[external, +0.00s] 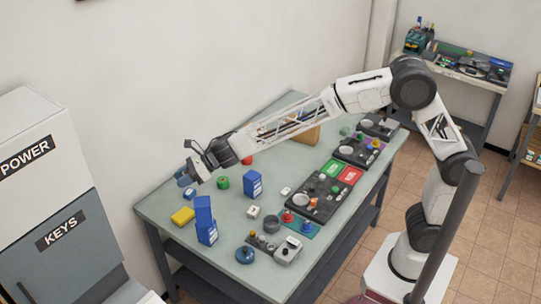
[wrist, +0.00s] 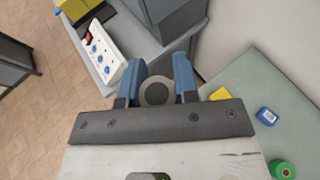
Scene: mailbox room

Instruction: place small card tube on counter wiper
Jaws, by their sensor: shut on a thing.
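My gripper (external: 185,178) is above the far left end of the green-topped table, its blue fingers also showing in the wrist view (wrist: 157,82). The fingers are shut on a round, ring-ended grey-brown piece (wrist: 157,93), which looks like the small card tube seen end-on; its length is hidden. In the external view the tube is too small to make out. A flat yellow block (external: 183,216), perhaps the counter wiper, lies near the table's left edge, below my gripper in the picture. Its corner shows in the wrist view (wrist: 219,95), right of the fingers.
Blue boxes (external: 206,232) stand right of the yellow block, with another blue box (external: 253,184) farther right. A green roll (external: 222,182) stands near my gripper. Round and boxy items crowd the table's near right side. A grey cabinet (external: 60,220) stands at the left.

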